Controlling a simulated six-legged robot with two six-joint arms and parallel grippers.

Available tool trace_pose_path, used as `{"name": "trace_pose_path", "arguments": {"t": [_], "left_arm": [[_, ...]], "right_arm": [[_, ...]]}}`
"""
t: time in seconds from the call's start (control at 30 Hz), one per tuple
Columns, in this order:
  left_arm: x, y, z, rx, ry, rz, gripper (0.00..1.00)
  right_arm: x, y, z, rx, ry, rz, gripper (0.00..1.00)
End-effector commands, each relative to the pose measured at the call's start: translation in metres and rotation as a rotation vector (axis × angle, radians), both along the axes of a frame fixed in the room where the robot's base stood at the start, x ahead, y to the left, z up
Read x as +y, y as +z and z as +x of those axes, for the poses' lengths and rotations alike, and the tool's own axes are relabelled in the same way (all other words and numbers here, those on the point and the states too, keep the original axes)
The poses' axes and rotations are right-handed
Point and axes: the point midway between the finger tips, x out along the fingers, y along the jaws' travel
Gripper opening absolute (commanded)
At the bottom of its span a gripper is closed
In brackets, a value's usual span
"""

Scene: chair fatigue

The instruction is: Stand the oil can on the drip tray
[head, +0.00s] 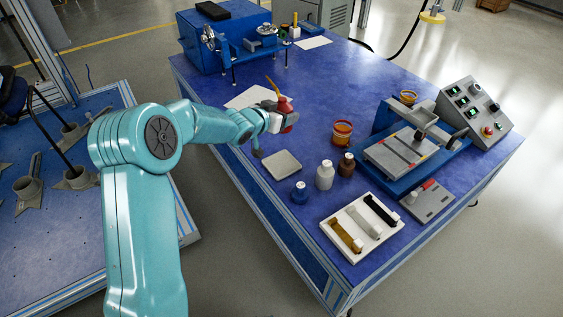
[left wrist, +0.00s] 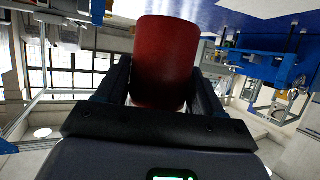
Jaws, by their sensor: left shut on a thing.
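The oil can (head: 286,104) is red with a thin orange spout pointing up and to the left. My left gripper (head: 278,121) is shut on it, near the left edge of the blue table. In the left wrist view the red can body (left wrist: 165,60) fills the space between the two dark fingers. The drip tray (head: 282,165) looks like the shallow grey square tray on the table, below the can in the head view. The tray is empty and apart from the can. The can's base is partly hidden by the gripper. My right gripper is not in view.
Right of the tray stand a blue bottle (head: 299,193), a white bottle (head: 325,175) and a brown bottle (head: 346,164). An orange tin (head: 342,132) stands behind them. A white sheet (head: 246,97) lies behind the gripper. A white tray of brushes (head: 335,238) lies in front.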

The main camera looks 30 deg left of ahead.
Motion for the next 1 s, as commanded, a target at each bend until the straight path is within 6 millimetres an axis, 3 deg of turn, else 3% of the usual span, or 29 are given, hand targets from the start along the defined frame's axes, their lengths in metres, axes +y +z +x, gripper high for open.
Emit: {"name": "trace_pose_path", "arguments": {"t": [0.03,0.3,0.63,0.8,1.0], "left_arm": [[0.001,-0.025,0.0,0.0,0.001,-0.003,0.18],[0.0,-0.096,0.0,0.0,0.0,-0.001,0.18],[0.0,-0.127,0.001,-0.004,0.001,0.0,0.18],[0.0,-0.155,0.001,-0.003,0.001,-0.001,0.18],[0.0,-0.157,0.001,-0.005,0.001,0.0,0.18]], "right_arm": [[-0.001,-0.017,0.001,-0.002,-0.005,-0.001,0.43],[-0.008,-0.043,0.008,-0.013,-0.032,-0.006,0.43],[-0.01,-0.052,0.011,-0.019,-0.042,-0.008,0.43],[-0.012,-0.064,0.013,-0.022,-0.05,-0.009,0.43],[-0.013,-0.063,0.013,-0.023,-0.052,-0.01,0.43]]}}
